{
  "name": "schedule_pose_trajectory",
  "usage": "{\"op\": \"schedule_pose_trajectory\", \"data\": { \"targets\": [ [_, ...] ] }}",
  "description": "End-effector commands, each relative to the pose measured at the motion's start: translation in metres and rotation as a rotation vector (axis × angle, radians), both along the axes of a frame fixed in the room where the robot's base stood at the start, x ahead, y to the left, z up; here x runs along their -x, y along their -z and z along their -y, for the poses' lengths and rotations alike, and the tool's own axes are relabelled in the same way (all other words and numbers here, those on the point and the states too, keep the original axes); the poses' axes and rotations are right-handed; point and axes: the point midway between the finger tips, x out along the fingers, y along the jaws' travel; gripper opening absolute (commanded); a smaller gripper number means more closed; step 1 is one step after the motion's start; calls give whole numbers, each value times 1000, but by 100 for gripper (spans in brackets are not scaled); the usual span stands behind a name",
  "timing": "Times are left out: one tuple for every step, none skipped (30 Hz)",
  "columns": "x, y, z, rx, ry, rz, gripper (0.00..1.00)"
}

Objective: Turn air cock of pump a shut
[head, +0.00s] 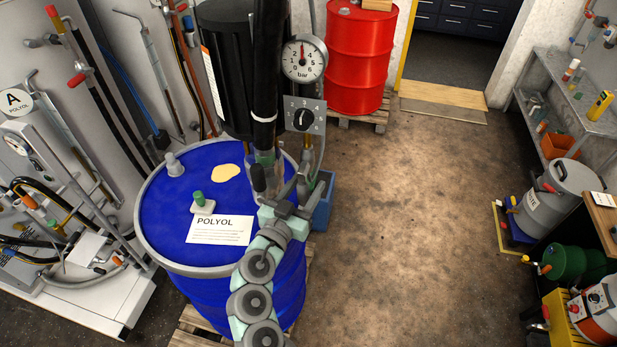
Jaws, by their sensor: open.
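My gripper (280,180) is open at the right rim of the drum, below the knob box. Its fingertips are partly hidden, and I cannot tell whether they touch anything.
A red drum (362,60) stands behind. A grey drum (552,200) and shelves (565,85) line the right. The middle floor is clear.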

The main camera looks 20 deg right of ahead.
Motion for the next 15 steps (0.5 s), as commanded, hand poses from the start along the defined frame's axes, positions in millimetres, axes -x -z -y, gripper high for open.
{"op": "schedule_pose_trajectory", "data": {
  "targets": [
    [-3,-1,5,-1,3,-2,49],
    [-4,0,7,-2,4,-3,49],
    [-6,1,9,-1,4,-3,49],
    [-7,1,10,-2,4,-4,49],
    [-8,1,11,-2,3,-4,49],
    [-9,1,12,-2,3,-4,49],
    [-9,1,12,-1,2,-3,49],
    [-9,2,12,-2,2,-3,49],
    [-9,2,12,-2,1,-3,49],
    [-9,2,12,-2,1,-3,49],
    [-9,2,12,-2,1,-3,49],
    [-9,1,12,-1,1,-2,49],
    [-9,1,12,-1,1,-2,49],
    [-9,1,12,-1,1,-2,49],
    [-9,1,11,-1,1,-2,45]
  ]
}}
